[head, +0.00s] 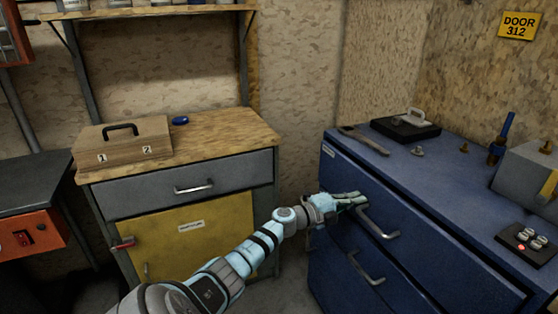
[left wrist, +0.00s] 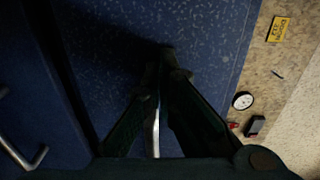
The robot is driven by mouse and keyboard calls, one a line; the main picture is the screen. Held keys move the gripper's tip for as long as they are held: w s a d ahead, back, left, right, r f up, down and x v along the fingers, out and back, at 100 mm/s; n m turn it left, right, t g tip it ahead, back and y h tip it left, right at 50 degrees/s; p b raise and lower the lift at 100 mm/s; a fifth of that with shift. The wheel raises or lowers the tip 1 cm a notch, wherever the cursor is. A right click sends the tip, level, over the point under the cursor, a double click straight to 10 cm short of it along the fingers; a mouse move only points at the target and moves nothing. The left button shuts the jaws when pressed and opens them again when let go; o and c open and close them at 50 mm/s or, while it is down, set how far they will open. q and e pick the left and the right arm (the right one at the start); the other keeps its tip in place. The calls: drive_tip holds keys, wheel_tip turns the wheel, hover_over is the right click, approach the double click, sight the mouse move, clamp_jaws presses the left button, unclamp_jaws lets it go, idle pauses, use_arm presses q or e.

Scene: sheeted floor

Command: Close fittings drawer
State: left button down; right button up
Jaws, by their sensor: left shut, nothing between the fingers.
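A blue cabinet (head: 335,236) stands at the right with stacked drawers. Its upper drawer has a metal handle (head: 378,224) and a small pale label near the top left corner; the text is too small to read. A lower drawer handle (head: 366,268) shows below. My left gripper (head: 358,198) is shut and empty, at the upper drawer's front beside the upper end of its handle. In the left wrist view its fingers (left wrist: 166,58) come together over blue metal, with a bright bar partly hidden between them. I cannot tell whether they touch the drawer. My right gripper is out of view.
The blue cabinet top holds a black case (head: 405,128), a wrench (head: 366,141), a screwdriver (head: 501,140) and a grey box (head: 530,177). At left, a wooden bench (head: 215,132) has a shut-looking grey drawer (head: 240,175) and a yellow door (head: 180,245).

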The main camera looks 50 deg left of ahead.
use_arm(q)
drive_tip(key=shift+w+r, duration=0.15)
drive_tip(key=shift+w, duration=0.3)
idle(0.3)
